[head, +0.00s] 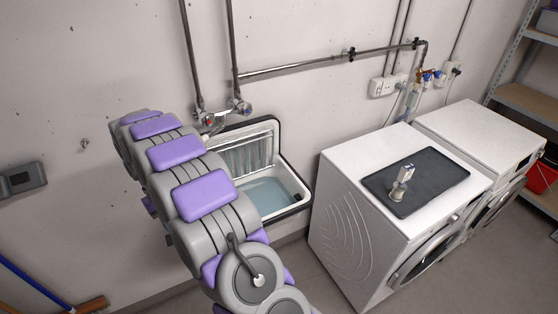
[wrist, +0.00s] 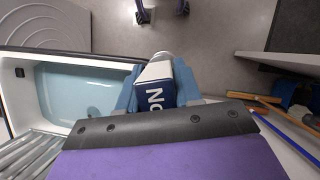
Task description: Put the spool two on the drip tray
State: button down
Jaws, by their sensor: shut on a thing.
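The drip tray (head: 436,176) is a dark, shallow rectangle on top of the nearer white machine. A small spool-like thing (head: 402,184), pale with a dark blue mark, stands upright on the tray. In the wrist view my gripper (wrist: 156,88) has blue fingers shut on a spool (wrist: 158,91), white with a navy label and large white letters, only partly readable. I cannot read a number, so I cannot confirm that it is spool two. In the head view my gripper and the held spool are hidden behind my arm, away from the tray.
A sink (head: 294,196) with bluish water lies between my arm and the nearer machine (head: 345,190); it also shows in the wrist view (wrist: 75,92). A second machine (head: 480,135) stands beyond. Pipes (head: 320,65) run along the wall. The tray has bare room around its spool.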

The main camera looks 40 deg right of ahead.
aim_at(420, 187)
jog(key=k+z, duration=0.25)
jog(key=k+l+z, duration=0.1)
jog(key=k+z, duration=0.2)
jog(key=l+z, duration=0.2)
jog(key=z, duration=0.3)
jog(key=i+l+z, duration=0.1)
jog(key=z, duration=0.35)
jog(key=i+l+z, duration=0.1)
jog(key=z, duration=0.4)
